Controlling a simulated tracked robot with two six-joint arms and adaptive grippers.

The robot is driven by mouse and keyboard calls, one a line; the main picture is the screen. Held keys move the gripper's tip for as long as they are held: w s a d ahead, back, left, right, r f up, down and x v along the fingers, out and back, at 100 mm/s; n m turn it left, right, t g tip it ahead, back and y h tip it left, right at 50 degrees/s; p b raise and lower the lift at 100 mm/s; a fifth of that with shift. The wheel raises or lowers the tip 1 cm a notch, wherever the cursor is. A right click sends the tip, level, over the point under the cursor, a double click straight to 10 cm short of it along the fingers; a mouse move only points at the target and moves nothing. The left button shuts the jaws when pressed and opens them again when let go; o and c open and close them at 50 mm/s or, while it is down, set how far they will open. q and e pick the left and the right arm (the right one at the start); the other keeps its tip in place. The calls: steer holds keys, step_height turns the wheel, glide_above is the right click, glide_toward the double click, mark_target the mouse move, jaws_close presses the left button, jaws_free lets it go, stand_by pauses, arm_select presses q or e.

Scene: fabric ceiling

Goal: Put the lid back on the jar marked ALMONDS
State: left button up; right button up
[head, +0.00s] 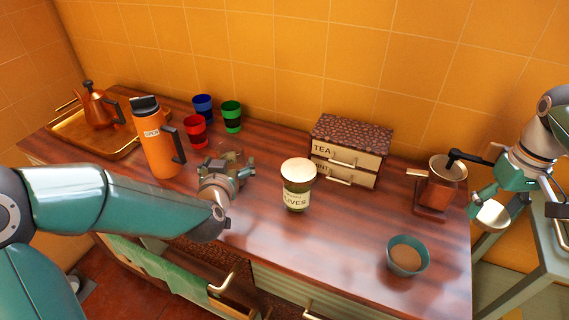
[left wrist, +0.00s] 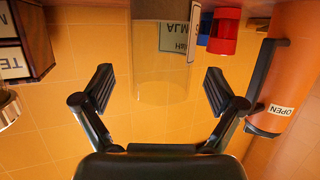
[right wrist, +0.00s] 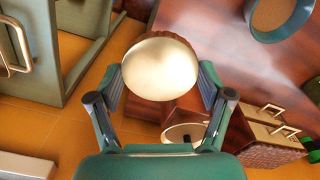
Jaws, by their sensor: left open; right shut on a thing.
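A round cream lid (right wrist: 160,68) is between the fingers of my right gripper (right wrist: 160,84), which is shut on it. In the head view the lid (head: 492,216) hangs beyond the counter's right end. My left gripper (head: 234,168) is open over the counter, and in the left wrist view its fingers (left wrist: 158,85) stand apart on either side of a clear jar (left wrist: 163,65). This jar has brown contents at its base and a partly visible label (left wrist: 181,37) with letters like ALM. The head view largely hides it behind the gripper. I cannot tell whether the fingers touch it.
A lidded jar (head: 297,186) with letters LIVES stands right of my left gripper. Near it are an orange flask (head: 155,140), a red cup (head: 195,132), a tea box (head: 350,145), a grinder (head: 440,190) and a bowl (head: 407,257). The front middle counter is clear.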

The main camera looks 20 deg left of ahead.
mark_target(233, 152)
arm_select(q)
steer(key=shift+x, duration=1.5)
arm_select(e)
steer(key=shift+r, duration=0.25)
arm_select(q)
steer(key=shift+a, duration=0.1)
steer(key=shift+r, duration=0.1)
steer(key=c, duration=1.6)
steer(key=shift+r, duration=0.2)
